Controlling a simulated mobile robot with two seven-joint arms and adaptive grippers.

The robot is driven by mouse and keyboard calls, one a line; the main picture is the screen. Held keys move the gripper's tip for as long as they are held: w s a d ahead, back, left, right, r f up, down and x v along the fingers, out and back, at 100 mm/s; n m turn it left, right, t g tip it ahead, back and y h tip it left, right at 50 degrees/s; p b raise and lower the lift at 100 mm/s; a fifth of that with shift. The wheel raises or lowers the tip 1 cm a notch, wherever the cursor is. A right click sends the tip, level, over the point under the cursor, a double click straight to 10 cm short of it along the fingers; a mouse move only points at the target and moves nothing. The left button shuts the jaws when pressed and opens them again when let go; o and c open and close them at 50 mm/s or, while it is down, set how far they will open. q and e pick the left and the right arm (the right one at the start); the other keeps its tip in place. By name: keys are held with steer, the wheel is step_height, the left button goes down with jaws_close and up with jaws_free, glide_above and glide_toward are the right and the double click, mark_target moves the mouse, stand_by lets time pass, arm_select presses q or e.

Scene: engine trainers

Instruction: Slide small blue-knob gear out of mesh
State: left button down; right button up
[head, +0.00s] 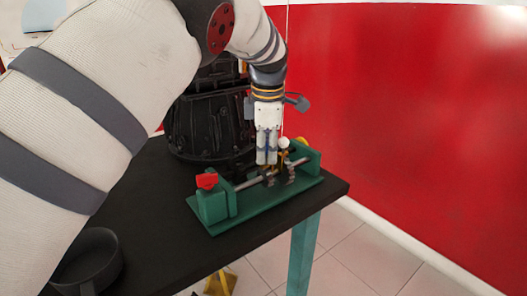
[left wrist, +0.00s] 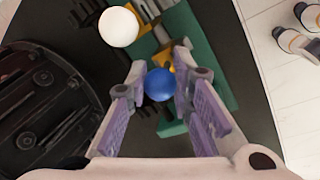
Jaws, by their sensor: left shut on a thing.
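A green trainer (head: 262,206) with a metal shaft (head: 248,184) across it stands on the black table. The blue knob (left wrist: 160,85) shows in the left wrist view between the fingers; in the head view it is hidden by the gripper. My left gripper (head: 267,161) points down over the trainer. It is shut on the blue knob, with one finger on each side. A white knob (head: 284,142) stands just beside the gripper; it also shows in the left wrist view (left wrist: 118,27). The gear teeth below the blue knob are mostly hidden. My right gripper is not visible.
A large black housing (head: 208,125) stands behind the trainer. A red knob (head: 207,181) sits on the trainer's left end. A black pan (head: 88,262) lies at the table's lower left. The black table (head: 165,232) is bare in front of the trainer; its right edge is close.

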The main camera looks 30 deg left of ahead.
mark_target(268, 178)
arm_select(q)
steer(key=c, duration=1.6)
jaws_free()
steer(key=shift+w+d, duration=0.15)
steer(key=shift+o, duration=1)
steer(key=shift+w, duration=0.1)
step_height(268, 178, up, 12)
steer(key=s+d, duration=0.1)
steer(key=s, duration=0.1)
steer(key=shift+d, duration=0.15)
steer(key=shift+f, duration=0.15)
